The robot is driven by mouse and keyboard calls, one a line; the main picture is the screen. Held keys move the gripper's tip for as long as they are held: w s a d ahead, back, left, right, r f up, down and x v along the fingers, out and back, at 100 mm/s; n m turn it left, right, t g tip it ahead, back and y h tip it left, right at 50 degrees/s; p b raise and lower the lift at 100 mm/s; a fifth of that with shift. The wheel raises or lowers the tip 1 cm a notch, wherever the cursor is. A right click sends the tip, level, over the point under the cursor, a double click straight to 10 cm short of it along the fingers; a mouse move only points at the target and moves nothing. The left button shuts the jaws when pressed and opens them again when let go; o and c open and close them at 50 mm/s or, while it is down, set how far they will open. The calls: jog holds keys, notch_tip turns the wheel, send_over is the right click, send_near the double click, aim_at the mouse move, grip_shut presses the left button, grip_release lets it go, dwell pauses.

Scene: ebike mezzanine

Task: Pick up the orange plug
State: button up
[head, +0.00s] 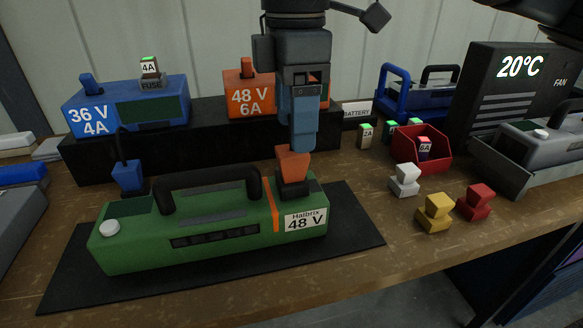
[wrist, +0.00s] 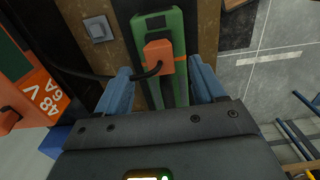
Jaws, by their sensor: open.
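The orange plug (head: 293,165) sits on the dark socket block at the right end of the green Halbrix 48 V battery (head: 120,245). In the wrist view the plug (wrist: 160,55) has a black cable running off to the left. My gripper (head: 301,146) points down right above the plug, its blue fingers at the plug's top. In the wrist view my gripper (wrist: 160,66) is open, with one finger on each side of the plug and a visible gap to both. Whether the fingertips reach down beside the plug is hard to tell.
The orange 48 V 6A charger (head: 249,95) and blue 36 V 4A charger (head: 130,105) stand on a black shelf behind. A blue plug (head: 127,177) is left of the battery handle (head: 210,178). White (head: 404,180), yellow (head: 436,212) and red (head: 475,202) pieces lie at right.

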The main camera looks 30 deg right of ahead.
aim_at(292, 171)
notch_tip(292, 171, down, 5)
jog(key=shift+a+f, duration=0.15)
jog(key=c, duration=1.1)
